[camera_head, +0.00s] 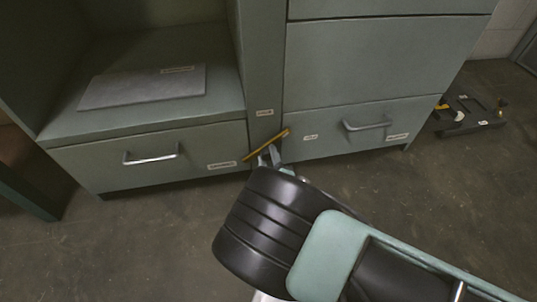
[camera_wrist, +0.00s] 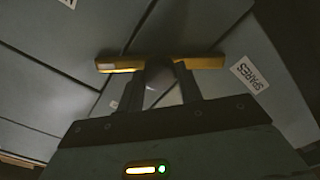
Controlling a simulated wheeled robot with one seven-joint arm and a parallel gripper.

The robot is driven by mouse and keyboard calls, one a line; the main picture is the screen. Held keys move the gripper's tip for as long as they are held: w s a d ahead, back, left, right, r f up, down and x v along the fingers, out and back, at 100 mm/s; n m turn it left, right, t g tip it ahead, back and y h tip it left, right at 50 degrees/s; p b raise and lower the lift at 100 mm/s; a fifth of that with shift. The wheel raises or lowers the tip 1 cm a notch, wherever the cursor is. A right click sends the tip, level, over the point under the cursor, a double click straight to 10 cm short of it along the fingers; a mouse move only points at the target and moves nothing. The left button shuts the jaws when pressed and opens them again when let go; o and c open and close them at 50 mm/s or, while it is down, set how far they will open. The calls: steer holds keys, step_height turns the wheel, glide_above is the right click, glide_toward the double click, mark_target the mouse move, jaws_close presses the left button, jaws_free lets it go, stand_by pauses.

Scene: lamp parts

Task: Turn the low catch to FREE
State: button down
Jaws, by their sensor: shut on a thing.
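The low catch (camera_head: 281,135) is a yellow bar low on the upright post between the two drawers. In the head view it slants, with its right end higher. In the wrist view the catch (camera_wrist: 208,62) runs almost level across the picture, one end with a pale patch. My gripper (camera_head: 268,157) is at the catch; in the wrist view my gripper (camera_wrist: 162,82) has its two fingers on either side of the bar's middle, shut on it. A grey rounded part shows between the fingers. The lettering by the catch is too small to read.
A left drawer (camera_head: 105,176) and a right drawer (camera_head: 350,110) flank the post, both closed, with bar handles. A grey board (camera_head: 140,88) lies on the left shelf. A dark tray (camera_head: 470,123) with small parts is on the floor at right. The floor in front is clear.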

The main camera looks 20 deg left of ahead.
steer(key=n+p, duration=0.1)
steer(key=n, duration=0.4)
steer(key=shift+f+n, duration=0.1)
steer(key=shift+n, duration=0.2)
steer(key=shift+d+f+n, duration=0.1)
steer(key=shift+n, duration=2.1)
steer(key=c, duration=0.9)
jaws_free()
steer(key=shift+c, duration=0.2)
steer(key=p+v, duration=0.7)
steer(key=v, duration=1)
steer(key=shift+s+p, duration=0.25)
steer(key=shift+p, duration=0.15)
